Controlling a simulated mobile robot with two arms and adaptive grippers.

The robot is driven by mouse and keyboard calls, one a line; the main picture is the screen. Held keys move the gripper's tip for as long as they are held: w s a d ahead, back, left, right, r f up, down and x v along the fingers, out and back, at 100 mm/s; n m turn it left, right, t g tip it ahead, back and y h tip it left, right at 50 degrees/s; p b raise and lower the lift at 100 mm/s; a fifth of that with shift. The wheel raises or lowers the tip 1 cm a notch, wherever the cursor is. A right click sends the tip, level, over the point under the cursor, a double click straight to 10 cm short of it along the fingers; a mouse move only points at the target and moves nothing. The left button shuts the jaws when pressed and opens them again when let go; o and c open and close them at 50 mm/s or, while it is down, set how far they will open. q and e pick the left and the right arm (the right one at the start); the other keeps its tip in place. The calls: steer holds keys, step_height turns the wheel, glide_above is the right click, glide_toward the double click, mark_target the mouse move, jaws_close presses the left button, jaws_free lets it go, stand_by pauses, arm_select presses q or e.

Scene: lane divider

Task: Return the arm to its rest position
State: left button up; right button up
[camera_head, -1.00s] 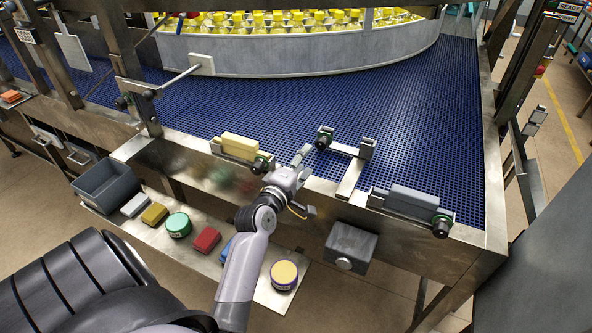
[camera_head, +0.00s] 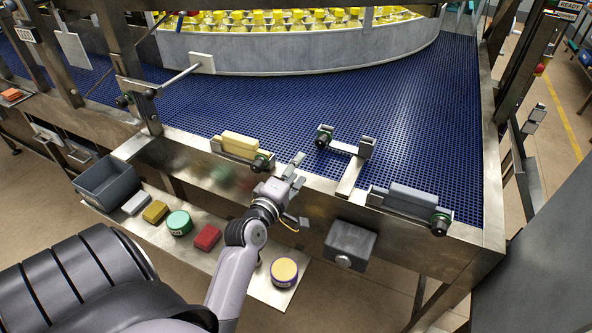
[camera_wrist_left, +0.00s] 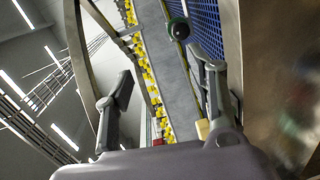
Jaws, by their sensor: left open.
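My left gripper (camera_head: 297,170) is open and empty in the head view. It is above the steel front edge of the conveyor, between the yellow block (camera_head: 240,144) in its holder and the empty grey bracket (camera_head: 350,170). In the left wrist view its two fingers (camera_wrist_left: 163,95) stand wide apart with nothing between them. Behind the fingers that view shows the row of yellow-capped bottles and the blue belt (camera_wrist_left: 207,28). My left arm reaches in from the lower left over the shelf. My right gripper is not in view.
The blue conveyor belt (camera_head: 430,110) lies beyond, with yellow-capped bottles (camera_head: 265,22) behind a curved wall. A grey block (camera_head: 412,198) sits in the right holder. A shelf below carries a grey bin (camera_head: 108,184), a green tin (camera_head: 179,222), a red block (camera_head: 207,237) and a yellow-topped tin (camera_head: 284,271). A grey box (camera_head: 350,245) hangs in front.

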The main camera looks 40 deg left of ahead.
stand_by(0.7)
arm_select(q)
steer(key=s+d+f+m+g+h, duration=0.3)
steer(key=d+f+m, duration=0.1)
steer(key=d+m, duration=0.2)
steer(key=s+d+f+m+g+h, duration=0.2)
steer(key=s+d+f+m, duration=0.1)
steer(key=d+m, duration=0.25)
steer(key=s+d+f+m+g, duration=0.2)
steer(key=s+m+g, duration=0.1)
steer(key=s, duration=0.3)
steer(key=s+d+f+m+g+y, duration=0.1)
steer(key=s+d+f+m+g, duration=0.1)
steer(key=s+m, duration=0.35)
steer(key=s+d+f+m+g, duration=0.2)
steer(key=s+g, duration=0.1)
steer(key=s, duration=0.4)
step_height(320, 180, down, 30)
steer(key=s+r+g+b, duration=0.1)
steer(key=s+b, duration=0.1)
steer(key=b, duration=0.1)
steer(key=s+a+f+g+b, duration=0.1)
steer(key=s+a+f+b, duration=0.1)
steer(key=s+f, duration=1.4)
step_height(320, 180, down, 2)
steer(key=shift+a+f+g, duration=0.2)
steer(key=shift+a+g, duration=0.1)
steer(key=shift+a, duration=0.4)
